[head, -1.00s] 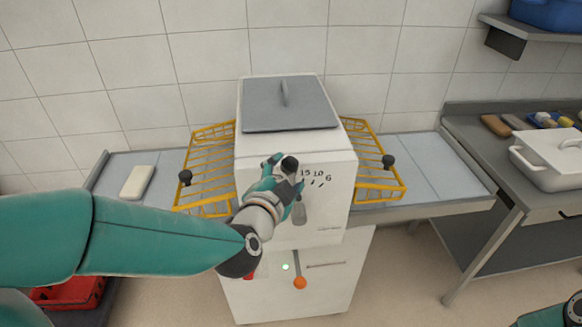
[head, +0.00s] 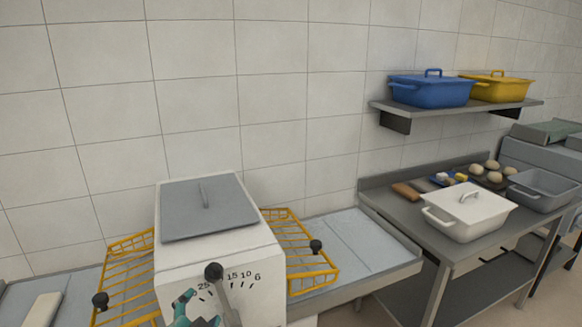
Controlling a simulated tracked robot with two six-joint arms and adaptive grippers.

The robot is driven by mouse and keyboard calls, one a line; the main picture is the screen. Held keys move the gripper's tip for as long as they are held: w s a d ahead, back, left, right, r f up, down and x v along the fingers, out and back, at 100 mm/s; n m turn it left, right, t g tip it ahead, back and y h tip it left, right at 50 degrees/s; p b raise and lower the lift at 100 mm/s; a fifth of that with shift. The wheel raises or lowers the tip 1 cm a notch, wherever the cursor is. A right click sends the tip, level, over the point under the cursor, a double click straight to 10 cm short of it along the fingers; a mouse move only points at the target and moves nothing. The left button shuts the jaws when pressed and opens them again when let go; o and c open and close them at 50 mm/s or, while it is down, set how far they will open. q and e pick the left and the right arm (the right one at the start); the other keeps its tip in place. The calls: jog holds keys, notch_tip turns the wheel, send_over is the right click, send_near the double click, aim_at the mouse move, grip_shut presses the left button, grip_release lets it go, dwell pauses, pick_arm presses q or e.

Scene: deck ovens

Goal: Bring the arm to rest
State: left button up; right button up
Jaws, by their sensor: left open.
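My left gripper (head: 197,310) shows at the bottom edge of the head view, in front of the white machine's (head: 245,262) dial face. Its teal fingertips are apart, just below and left of the dark knob on the grey lever (head: 221,288). I cannot tell whether a finger touches the lever. The rest of my left arm is below the picture. My right gripper is out of view.
Yellow wire racks (head: 300,250) with black knobs flank the machine, over a grey counter (head: 365,250). At right, a steel table (head: 400,212) holds a white lidded dish (head: 468,214), a grey pan (head: 540,190) and several loaves. A wall shelf (head: 455,112) carries blue (head: 430,91) and yellow (head: 498,88) pots.

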pick_arm(q)
jog(key=s+f+g+h, duration=0.1)
jog(key=s+f+g, duration=0.2)
jog(key=f, duration=1)
jog(key=s+f+g, duration=0.2)
jog(key=f+g, duration=0.1)
jog(key=f, duration=0.9)
jog(key=s+d+f+n+g+h, duration=0.2)
jog(key=s+f+n, duration=0.3)
jog(key=s, duration=0.3)
jog(key=s+d+f+n+g+h+b, duration=0.1)
jog(key=s+d+f+n+g+h, duration=0.1)
jog(key=s+d+f+n+g, duration=0.3)
notch_tip(320, 180, down, 3)
jog(key=s+n, duration=0.1)
jog(key=s, duration=0.1)
jog(key=shift+s, duration=0.4)
